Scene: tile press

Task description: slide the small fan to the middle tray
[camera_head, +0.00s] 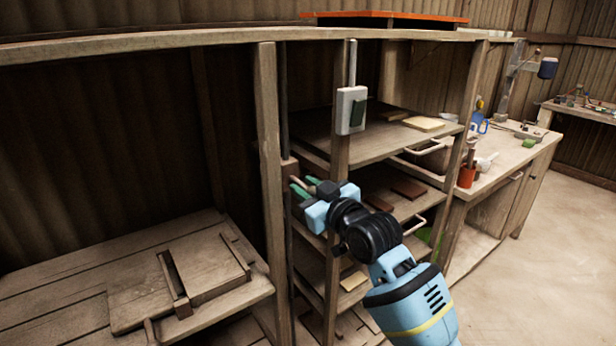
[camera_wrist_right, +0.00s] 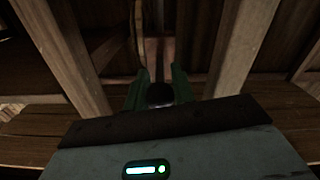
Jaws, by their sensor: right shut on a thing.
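My right gripper (camera_head: 304,186) reaches between the upright posts of a wooden rack. Its green fingers are shut on a dark rounded thing (camera_wrist_right: 160,95), seen between them in the right wrist view; whether this is part of the small fan I cannot tell. In the head view a wooden block (camera_head: 289,168) on an upright rod is close to the fingertips. I cannot make out a fan in either view. The rack's middle shelf (camera_head: 423,204), apparently the middle tray, holds brown tiles (camera_head: 408,189), partly behind my arm. My left gripper is not in view.
A white switch box (camera_head: 351,110) is on the post above my gripper. An upper shelf (camera_head: 372,147) holds pale tiles. A low wooden table (camera_head: 60,285) stands at left.

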